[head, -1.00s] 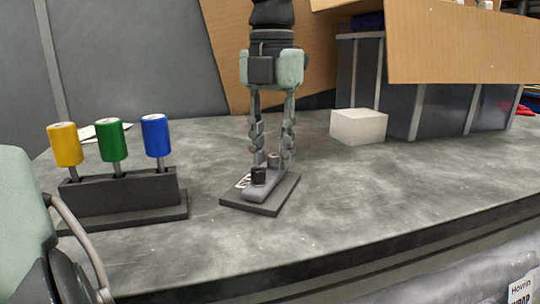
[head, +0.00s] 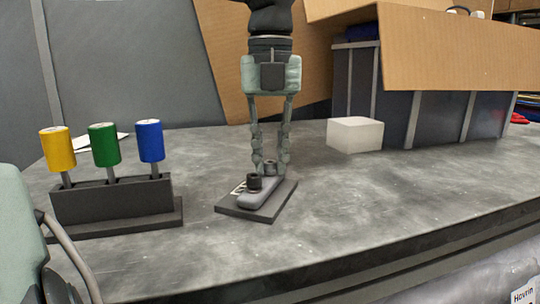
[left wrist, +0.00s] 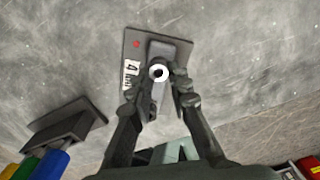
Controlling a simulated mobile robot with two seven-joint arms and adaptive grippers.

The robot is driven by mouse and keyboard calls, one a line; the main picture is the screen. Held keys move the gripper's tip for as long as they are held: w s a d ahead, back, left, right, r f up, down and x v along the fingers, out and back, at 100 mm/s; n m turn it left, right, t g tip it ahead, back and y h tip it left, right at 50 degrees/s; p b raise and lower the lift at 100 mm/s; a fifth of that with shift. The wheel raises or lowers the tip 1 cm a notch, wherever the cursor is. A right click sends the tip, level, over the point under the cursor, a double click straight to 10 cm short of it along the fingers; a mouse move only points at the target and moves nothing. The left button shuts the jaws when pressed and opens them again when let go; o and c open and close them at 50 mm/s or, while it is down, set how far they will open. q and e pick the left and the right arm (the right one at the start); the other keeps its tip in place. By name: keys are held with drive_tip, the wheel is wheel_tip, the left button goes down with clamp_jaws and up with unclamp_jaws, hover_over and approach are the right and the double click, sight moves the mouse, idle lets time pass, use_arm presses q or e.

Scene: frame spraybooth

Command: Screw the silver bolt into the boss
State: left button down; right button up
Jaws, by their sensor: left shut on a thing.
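My left gripper (head: 270,166) reaches straight down from the top of the head view. Its fingertips also show in the left wrist view (left wrist: 158,78). It is shut on the silver bolt (head: 270,167), a small pale round piece between the fingertips. From above, a white ring with a dark centre (left wrist: 158,72) lies between the fingers. Below is a grey block (head: 260,195) on a dark plate (head: 245,212). A dark round piece (head: 254,182) stands on the block beside the fingers. The boss cannot be told apart clearly around the bolt. My right gripper is not identifiable.
A dark rack (head: 110,202) with yellow, green and blue handles stands left of the plate. A white block (head: 355,134) lies to the right, before a grey bin (head: 395,118) and cardboard (head: 460,50). The tabletop (head: 380,200) right of the plate is clear.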

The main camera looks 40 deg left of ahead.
sight(271, 163)
use_arm(q)
drive_tip(key=c, duration=1.3)
unclamp_jaws()
drive_tip(key=shift+c, duration=0.2)
drive_tip(key=shift+r, duration=4)
